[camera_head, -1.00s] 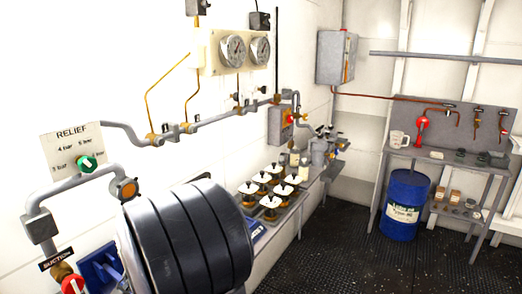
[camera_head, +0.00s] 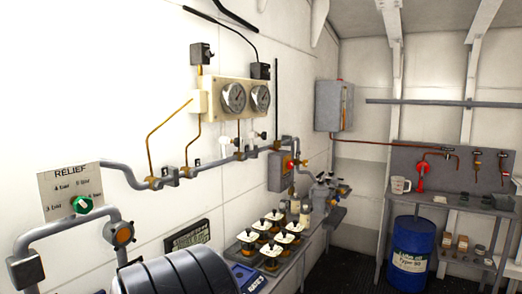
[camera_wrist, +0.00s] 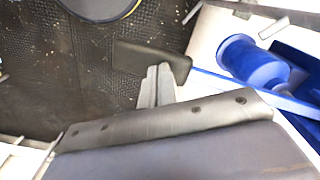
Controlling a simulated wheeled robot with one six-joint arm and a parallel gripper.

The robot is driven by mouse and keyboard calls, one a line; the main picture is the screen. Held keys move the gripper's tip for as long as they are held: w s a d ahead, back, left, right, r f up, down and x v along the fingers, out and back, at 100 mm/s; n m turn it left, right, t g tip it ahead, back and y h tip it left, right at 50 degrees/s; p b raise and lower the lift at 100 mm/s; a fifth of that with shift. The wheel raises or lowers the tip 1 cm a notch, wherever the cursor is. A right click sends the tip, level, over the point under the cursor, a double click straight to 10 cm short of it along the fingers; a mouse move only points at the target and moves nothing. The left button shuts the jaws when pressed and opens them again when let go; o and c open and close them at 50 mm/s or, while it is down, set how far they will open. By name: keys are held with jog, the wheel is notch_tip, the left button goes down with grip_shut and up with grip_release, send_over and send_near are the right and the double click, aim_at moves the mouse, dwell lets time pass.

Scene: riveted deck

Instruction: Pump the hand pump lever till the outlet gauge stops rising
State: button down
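Two round gauges sit on a cream panel on the wall, a left gauge (camera_head: 233,97) and a right gauge (camera_head: 260,97). I cannot read their needles or tell which is the outlet gauge. In the wrist view a blue cylindrical body (camera_wrist: 240,60) on a blue base is at the upper right, perhaps the hand pump. No lever can be made out for certain. My gripper (camera_wrist: 157,72) has its two grey fingers together, left of the blue body and apart from it. A dark flat block (camera_wrist: 150,60) lies beyond the fingertips; contact is unclear.
Several white-topped jars (camera_head: 272,246) stand on a bench along the wall. A blue drum (camera_head: 411,250) stands below the back workbench (camera_head: 455,202).

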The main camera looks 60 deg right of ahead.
notch_tip(320, 180, up, 10)
jog(key=p, duration=0.7)
dwell(1.4)
notch_tip(320, 180, down, 12)
jog(key=b, duration=0.8)
jog(key=shift+f+b, duration=0.1)
jog(key=shift+b, duration=0.2)
notch_tip(320, 180, up, 12)
jog(key=p, duration=1)
dwell(1.0)
